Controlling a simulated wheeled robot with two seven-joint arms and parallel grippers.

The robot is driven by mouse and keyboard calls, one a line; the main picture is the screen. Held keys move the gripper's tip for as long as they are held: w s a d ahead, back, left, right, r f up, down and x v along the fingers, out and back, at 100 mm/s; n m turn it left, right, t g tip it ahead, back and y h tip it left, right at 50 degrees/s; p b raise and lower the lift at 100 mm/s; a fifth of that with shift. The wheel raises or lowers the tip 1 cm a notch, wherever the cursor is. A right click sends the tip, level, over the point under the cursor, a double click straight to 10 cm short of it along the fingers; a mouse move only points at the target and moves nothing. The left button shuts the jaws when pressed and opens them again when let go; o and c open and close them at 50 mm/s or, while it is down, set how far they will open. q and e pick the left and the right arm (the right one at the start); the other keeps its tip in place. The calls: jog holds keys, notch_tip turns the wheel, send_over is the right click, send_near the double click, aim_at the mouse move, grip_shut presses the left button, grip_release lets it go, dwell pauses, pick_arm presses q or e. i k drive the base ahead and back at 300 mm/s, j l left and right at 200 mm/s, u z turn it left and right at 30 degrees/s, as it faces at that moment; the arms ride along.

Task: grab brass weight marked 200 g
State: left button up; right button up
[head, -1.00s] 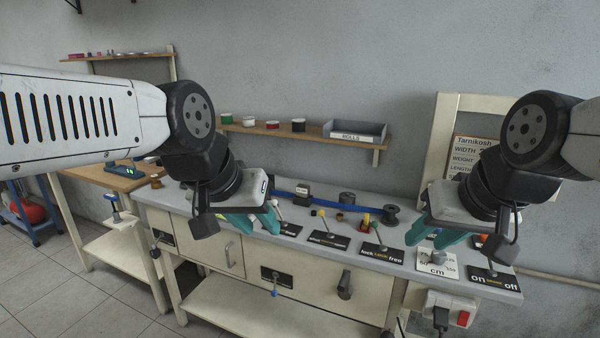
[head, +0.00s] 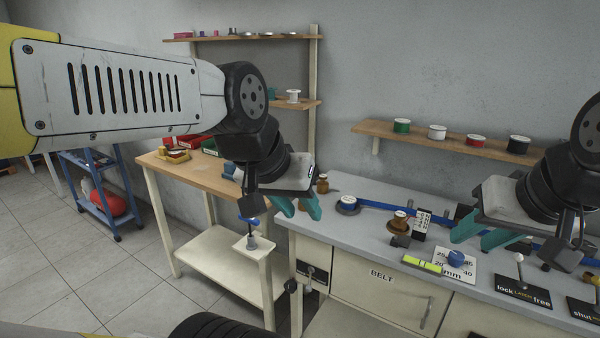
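I cannot make out a weight marked 200 g; no such marking is legible. A small brass-brown piece (head: 322,184) stands at the left end of the bench, just beyond my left gripper. Another brass-coloured piece (head: 400,221) stands further right on the bench, between my two grippers. I cannot tell whether either is the weight. My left gripper (head: 298,207) is open and empty, its teal fingers apart near the bench's left end. My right gripper (head: 483,237) is open with nothing seen between its fingers, over the bench at the right.
The grey bench (head: 372,202) carries a blue belt, a round blue knob (head: 455,258) on a dial card and labelled levers. A wooden side table (head: 205,176) stands left, holding small boxes. A wall shelf (head: 375,128) holds several spools. A blue trolley (head: 85,200) stands far left.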

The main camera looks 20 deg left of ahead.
aim_at(399, 224)
jog(key=i+j, duration=1.1)
jog(key=j+z, duration=0.1)
jog(key=z, duration=0.9)
